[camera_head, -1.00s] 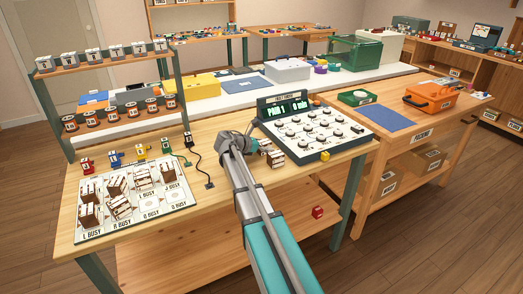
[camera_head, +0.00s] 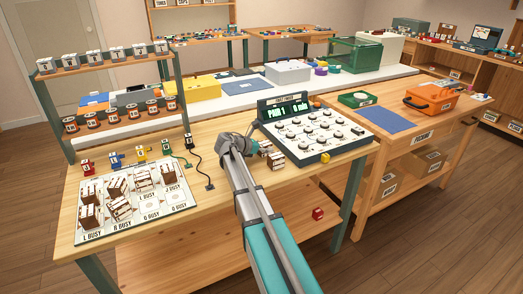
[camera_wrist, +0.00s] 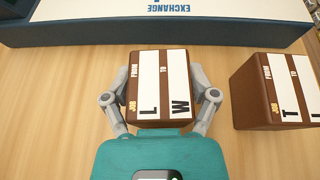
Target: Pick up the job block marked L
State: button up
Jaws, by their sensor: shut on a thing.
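The job block marked L (camera_wrist: 158,88) is brown with a white label reading JOB FROM L TO W. In the wrist view it sits between the two fingers of my gripper (camera_wrist: 160,98), which is shut on it from both sides. In the head view my gripper (camera_head: 248,147) is at the table beside the front left of the exchange board; the arm hides most of the held block there. I cannot tell whether the block is clear of the table.
A second brown job block, marked T and L (camera_wrist: 282,92), stands just right of the held one. The exchange board (camera_head: 312,130) lies close behind. A board with several blocks and BUSY labels (camera_head: 180,205) is at the left. A red cube (camera_head: 318,213) is on the lower shelf.

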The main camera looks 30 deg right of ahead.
aim_at(266, 142)
jog(key=shift+r, duration=0.15)
notch_tip(266, 142, up, 3)
jog(key=p, duration=0.3)
jog(key=s+d+r+p, duration=0.7)
jog(key=s+r+p, duration=0.2)
jog(key=s, duration=0.3)
jog(key=shift+d+r+p, duration=0.2)
jog(key=shift+r+p, duration=0.15)
jog(key=shift+p, duration=0.2)
dwell(0.5)
